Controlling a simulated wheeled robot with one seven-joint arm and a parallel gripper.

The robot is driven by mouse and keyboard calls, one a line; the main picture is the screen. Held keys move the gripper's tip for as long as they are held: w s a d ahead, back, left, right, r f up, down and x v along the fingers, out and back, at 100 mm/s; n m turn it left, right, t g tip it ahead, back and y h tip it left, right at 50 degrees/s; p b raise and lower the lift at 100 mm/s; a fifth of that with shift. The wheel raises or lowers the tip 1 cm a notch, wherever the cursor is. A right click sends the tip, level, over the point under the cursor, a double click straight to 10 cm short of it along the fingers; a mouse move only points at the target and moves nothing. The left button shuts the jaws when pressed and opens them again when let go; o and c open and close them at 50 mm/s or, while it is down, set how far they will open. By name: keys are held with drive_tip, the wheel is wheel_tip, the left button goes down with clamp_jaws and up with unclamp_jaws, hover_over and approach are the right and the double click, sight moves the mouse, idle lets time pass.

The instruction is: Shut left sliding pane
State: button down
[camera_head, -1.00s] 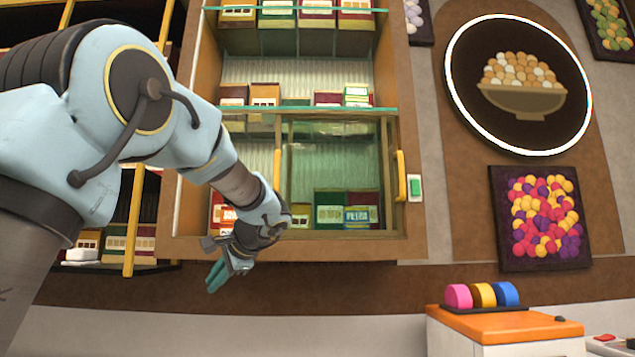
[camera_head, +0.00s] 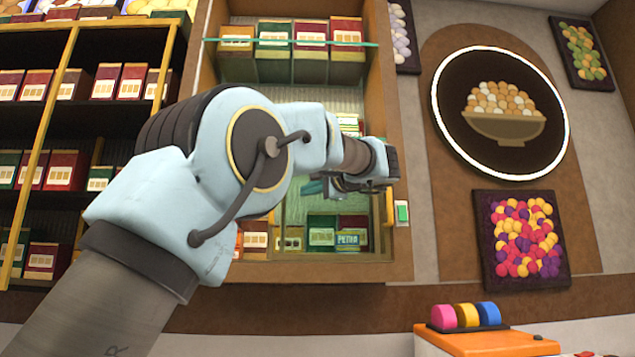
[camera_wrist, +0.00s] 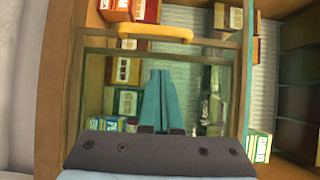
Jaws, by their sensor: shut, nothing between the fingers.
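The glass sliding pane (camera_wrist: 208,88) has a wooden frame and a yellow handle (camera_wrist: 152,32) in the wrist view, which is turned on its side. Past the handle, boxes show without framed glass before them. In the head view my arm hides this handle. Another yellow handle (camera_head: 389,208) stands upright at the cabinet's right edge. My gripper (camera_head: 314,187) is in front of the glazed part of the cabinet. Its teal fingers (camera_wrist: 157,78) are shut and empty, their tips apart from the handle in the picture. I cannot tell whether they touch the glass.
The wooden cabinet (camera_head: 395,110) holds boxes on shelves with a teal shelf edge (camera_head: 285,42). A green switch (camera_head: 402,213) is on its right side. Box shelves (camera_head: 40,150) stand left. An orange-topped counter unit (camera_head: 490,341) with coloured rolls is at lower right.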

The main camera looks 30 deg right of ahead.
drive_tip(key=w+a+p, duration=0.2)
drive_tip(key=w+a, duration=0.2)
drive_tip(key=w, duration=0.2)
idle(0.3)
drive_tip(key=w+a+b, duration=0.4)
drive_tip(key=w+a, duration=0.1)
drive_tip(key=a, duration=0.6)
drive_tip(key=w+a+b, duration=0.4)
drive_tip(key=w+a, duration=0.1)
drive_tip(key=a, duration=0.6)
drive_tip(key=shift+w+a, duration=0.25)
drive_tip(key=shift+a, duration=0.2)
